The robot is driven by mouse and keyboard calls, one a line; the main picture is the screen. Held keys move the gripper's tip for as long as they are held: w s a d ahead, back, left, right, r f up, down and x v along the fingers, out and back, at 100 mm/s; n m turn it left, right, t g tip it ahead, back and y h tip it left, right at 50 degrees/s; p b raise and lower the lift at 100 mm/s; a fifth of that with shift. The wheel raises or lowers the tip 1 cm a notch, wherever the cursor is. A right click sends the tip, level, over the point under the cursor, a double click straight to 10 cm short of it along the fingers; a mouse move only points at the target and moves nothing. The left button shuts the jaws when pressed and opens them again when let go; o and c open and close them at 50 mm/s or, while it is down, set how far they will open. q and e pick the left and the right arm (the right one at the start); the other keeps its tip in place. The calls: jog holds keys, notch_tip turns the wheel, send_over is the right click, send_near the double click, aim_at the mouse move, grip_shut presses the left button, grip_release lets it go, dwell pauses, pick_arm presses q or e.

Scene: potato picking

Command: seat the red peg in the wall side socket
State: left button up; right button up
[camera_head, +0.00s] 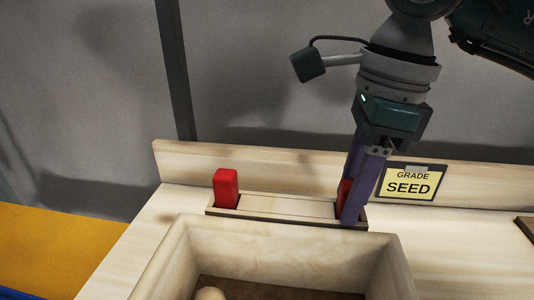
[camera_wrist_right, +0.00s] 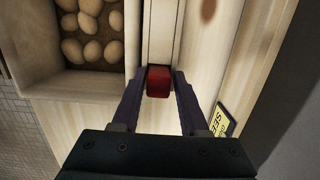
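One red peg (camera_head: 226,188) stands upright at the left end of a long wooden socket strip (camera_head: 288,208). A second red peg (camera_head: 342,192) is at the strip's right end, partly hidden by a finger of my right gripper (camera_head: 358,190). In the right wrist view this peg (camera_wrist_right: 159,82) sits between the two purple fingertips of the right gripper (camera_wrist_right: 160,80). The fingers are close on both sides of it, but I cannot tell whether they press on it. The peg's lower end is hidden. My left gripper is not in view.
A wooden bin (camera_head: 275,240) in front of the strip holds several potatoes (camera_wrist_right: 92,50). A low back board (camera_head: 260,163) runs behind the strip. A "GRADE SEED" sign (camera_head: 410,182) stands right of the gripper. Bare tabletop (camera_head: 455,250) lies to the right.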

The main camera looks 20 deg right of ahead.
jog(key=shift+o, duration=0.7)
jog(key=shift+a, duration=0.1)
jog(key=shift+r, duration=0.3)
notch_tip(320, 180, up, 12)
jog(key=d+p, duration=0.1)
jog(key=shift+s+d+f, duration=0.15)
jog(key=shift+s+d, duration=0.05)
jog(key=shift+s, duration=0.25)
